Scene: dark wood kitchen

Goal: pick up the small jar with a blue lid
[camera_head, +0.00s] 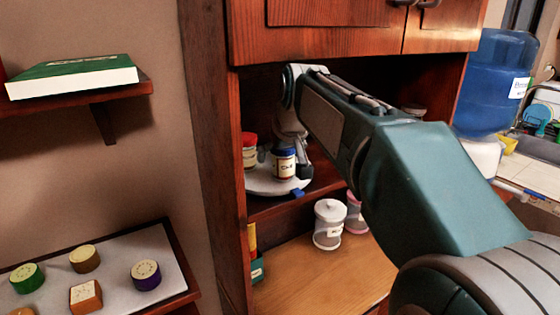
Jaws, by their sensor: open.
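The small jar with a blue lid (284,164) stands upright on a round pale tray (262,184) on the cabinet's upper shelf. It has a light label with dark writing. My gripper (299,166) points down from the arm's end, close behind and to the right of the jar. A dark finger shows just right of the jar. The other finger is mostly hidden, and I cannot tell whether the gripper touches the jar. The gripper is open.
A red-lidded jar (249,146) stands left on the same tray. The cabinet's left post (219,170) and upper doors (335,42) bound the opening. A blue water bottle (494,85) stands at right.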

